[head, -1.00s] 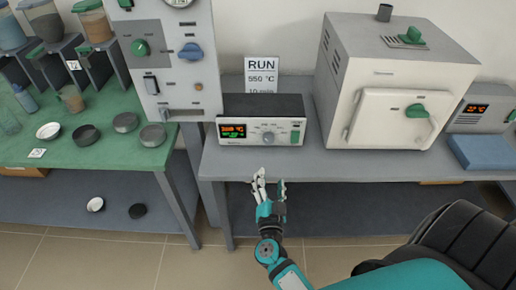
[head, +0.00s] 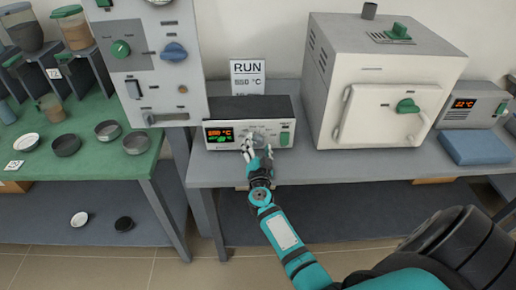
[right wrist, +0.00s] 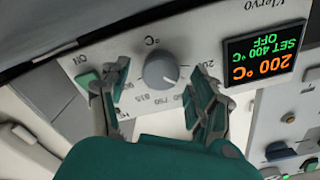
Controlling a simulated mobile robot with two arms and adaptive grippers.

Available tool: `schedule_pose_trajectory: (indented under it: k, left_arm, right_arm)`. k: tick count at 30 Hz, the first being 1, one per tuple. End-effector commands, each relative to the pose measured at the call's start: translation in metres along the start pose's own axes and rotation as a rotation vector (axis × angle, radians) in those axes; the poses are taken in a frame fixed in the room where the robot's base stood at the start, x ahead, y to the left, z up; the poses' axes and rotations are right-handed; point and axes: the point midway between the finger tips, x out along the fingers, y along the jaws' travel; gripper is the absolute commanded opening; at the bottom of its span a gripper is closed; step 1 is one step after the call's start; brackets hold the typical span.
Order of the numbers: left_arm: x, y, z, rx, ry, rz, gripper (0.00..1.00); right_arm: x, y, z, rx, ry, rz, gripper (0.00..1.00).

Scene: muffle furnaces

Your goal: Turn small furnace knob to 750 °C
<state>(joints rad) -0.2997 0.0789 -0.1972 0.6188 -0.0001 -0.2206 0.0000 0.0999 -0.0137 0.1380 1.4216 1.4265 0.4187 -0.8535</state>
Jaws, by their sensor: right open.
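A dark-topped controller box (head: 252,108) with a pale front stands on the grey bench. Its grey round knob (right wrist: 160,70) shows clearly in the right wrist view, with scale numbers around it. The controller's display (right wrist: 262,52) reads 200 °C, SET 400 °C, OFF; it also shows in the head view (head: 219,135). My right gripper (head: 256,149) is at the controller's front and partly hides the knob there. In the right wrist view its open fingers (right wrist: 159,80) stand either side of the knob, with visible gaps. My left gripper is out of view.
A white furnace (head: 385,85) with a green handle stands to the right of the controller. A sign (head: 248,75) reading RUN is behind it. A tall panel (head: 152,60) with knobs is at left. A green table (head: 90,165) holds several dishes.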

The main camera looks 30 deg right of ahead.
Motion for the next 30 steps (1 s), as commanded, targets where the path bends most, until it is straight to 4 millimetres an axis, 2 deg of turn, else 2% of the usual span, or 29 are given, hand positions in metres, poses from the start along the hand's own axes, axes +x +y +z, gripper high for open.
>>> schedule_pose_trajectory:
  k: [6, 18, 30]
  left_arm:
    - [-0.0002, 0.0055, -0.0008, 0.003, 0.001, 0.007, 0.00]
    - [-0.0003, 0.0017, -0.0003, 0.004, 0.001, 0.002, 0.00]
    - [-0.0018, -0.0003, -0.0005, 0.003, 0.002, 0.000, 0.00]
  right_arm:
    - [0.0001, 0.0001, -0.0002, 0.000, 0.000, 0.000, 0.61]
    - [-0.0002, 0.0001, -0.0001, 0.000, 0.000, 0.000, 0.09]
    - [-0.0003, 0.0003, -0.0001, 0.073, -0.001, 0.000, 0.07]
